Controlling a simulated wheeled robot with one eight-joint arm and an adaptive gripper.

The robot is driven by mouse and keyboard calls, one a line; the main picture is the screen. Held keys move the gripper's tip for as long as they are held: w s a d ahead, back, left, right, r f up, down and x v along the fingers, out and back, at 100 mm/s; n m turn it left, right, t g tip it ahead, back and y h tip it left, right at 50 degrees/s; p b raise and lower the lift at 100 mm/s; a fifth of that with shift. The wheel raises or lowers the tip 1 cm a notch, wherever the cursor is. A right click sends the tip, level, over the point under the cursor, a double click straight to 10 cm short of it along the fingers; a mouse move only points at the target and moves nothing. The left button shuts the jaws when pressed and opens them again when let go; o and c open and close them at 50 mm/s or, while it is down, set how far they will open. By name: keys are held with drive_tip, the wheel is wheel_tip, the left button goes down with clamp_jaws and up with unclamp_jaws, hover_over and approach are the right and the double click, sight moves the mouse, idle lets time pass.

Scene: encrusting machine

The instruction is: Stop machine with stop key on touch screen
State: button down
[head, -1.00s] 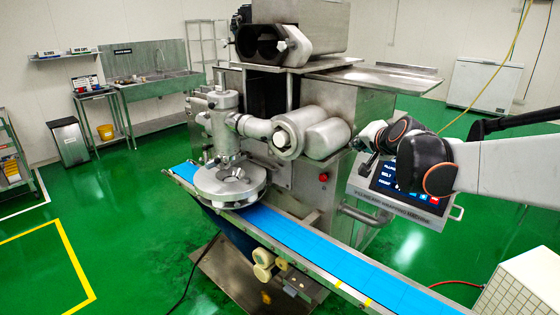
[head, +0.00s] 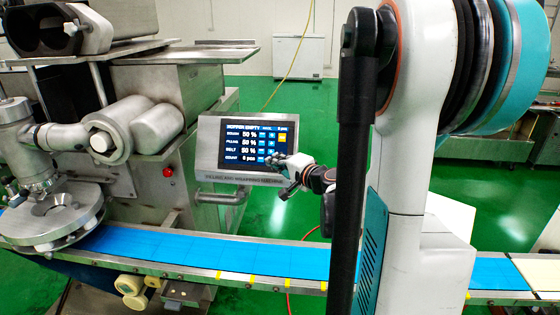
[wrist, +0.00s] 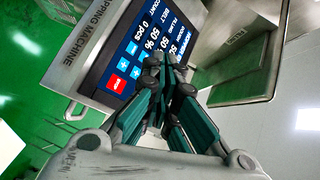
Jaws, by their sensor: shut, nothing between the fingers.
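The touch screen (head: 243,133) is a dark display in a tilted grey metal panel at the machine's right side. It reads "HOPPER EMPTY" above several rows of values. The wrist view shows the screen (wrist: 150,40) turned on its side, with a red key (wrist: 117,84) near its lower left end, its label too small to read surely. My gripper (head: 272,160) is shut and empty in front of the screen's lower right corner. In the wrist view its fingertips (wrist: 158,66) cover part of the screen, beside the red key. I cannot tell whether they touch the screen.
A blue conveyor belt (head: 200,248) runs below the panel. A metal handle (head: 222,198) juts out under it. The machine's body (head: 165,85) stands to the left, with a red button (head: 168,171) on it. A white chest freezer (head: 298,55) stands far behind.

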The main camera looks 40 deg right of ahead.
drive_tip(key=w+d+f+b, duration=0.3)
drive_tip(key=w+d+f, duration=0.1)
drive_tip(key=w+d, duration=0.1)
drive_tip(key=shift+d+f+b, duration=0.25)
drive_tip(key=shift+d+b, duration=0.05)
drive_tip(key=shift+d, duration=0.05)
idle(0.5)
idle(1.3)
drive_tip(key=shift+w+d+f, duration=0.2)
drive_tip(key=shift+d, duration=0.05)
drive_tip(key=shift+w+d+f+b, duration=0.15)
drive_tip(key=shift+d+b, duration=0.05)
drive_tip(key=shift+b, duration=0.2)
idle(0.5)
drive_tip(key=shift+a, duration=0.1)
idle(0.3)
drive_tip(key=shift+s+a+r, duration=0.35)
drive_tip(key=shift+s, duration=0.05)
drive_tip(key=shift+a+r+p, duration=0.1)
drive_tip(key=shift+p, duration=0.2)
drive_tip(key=shift+s+a+r+p, duration=0.45)
drive_tip(key=shift+s+a+r, duration=0.15)
drive_tip(key=shift+s+a, duration=0.15)
drive_tip(key=shift+s+a+r+p, duration=0.4)
drive_tip(key=shift+s+a+r, duration=0.25)
drive_tip(key=shift+a, duration=0.15)
